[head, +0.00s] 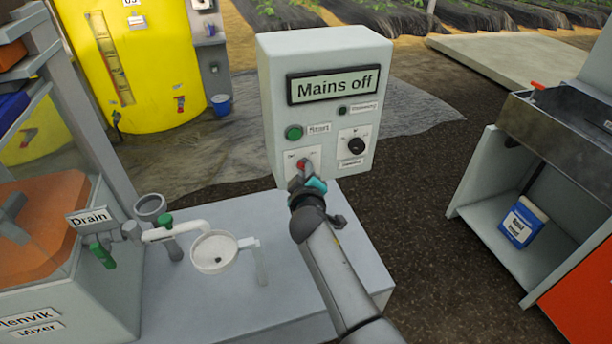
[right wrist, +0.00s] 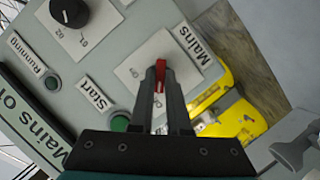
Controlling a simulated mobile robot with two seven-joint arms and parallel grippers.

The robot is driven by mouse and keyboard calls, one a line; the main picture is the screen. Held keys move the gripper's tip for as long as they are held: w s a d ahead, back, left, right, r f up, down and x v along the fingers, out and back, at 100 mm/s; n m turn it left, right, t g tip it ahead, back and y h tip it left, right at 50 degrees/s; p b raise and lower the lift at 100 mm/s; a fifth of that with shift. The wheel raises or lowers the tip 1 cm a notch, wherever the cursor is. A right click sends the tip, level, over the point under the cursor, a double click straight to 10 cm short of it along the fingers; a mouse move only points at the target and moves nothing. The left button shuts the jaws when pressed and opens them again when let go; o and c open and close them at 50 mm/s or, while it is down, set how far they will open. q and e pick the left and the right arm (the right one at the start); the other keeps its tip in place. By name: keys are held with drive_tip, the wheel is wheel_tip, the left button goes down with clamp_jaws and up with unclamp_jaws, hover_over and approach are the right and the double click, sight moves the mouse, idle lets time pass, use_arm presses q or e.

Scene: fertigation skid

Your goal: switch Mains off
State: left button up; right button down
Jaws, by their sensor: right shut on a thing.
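The grey control box (head: 270,105) stands upright on the bench, and its display (head: 337,85) reads "Mains off". The red Mains switch handle (head: 302,164) is low on its front, on a white plate. My right gripper (head: 303,176) is at this plate. In the right wrist view its two fingers (right wrist: 162,85) are closed around the red handle (right wrist: 161,76), and the label "Mains" (right wrist: 194,46) lies beside it. The fingers hide part of the plate. My left gripper is not in view.
Above the switch are a green Start button (head: 293,132), a small Running lamp (head: 342,111) and a black rotary knob (head: 356,146). A white strainer cup (head: 214,252) and the Drain valve (head: 101,252) are left of my arm. A yellow tank (head: 150,60) stands behind.

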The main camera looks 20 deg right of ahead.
idle(0.4)
drive_tip(key=c, duration=0.9)
unclamp_jaws()
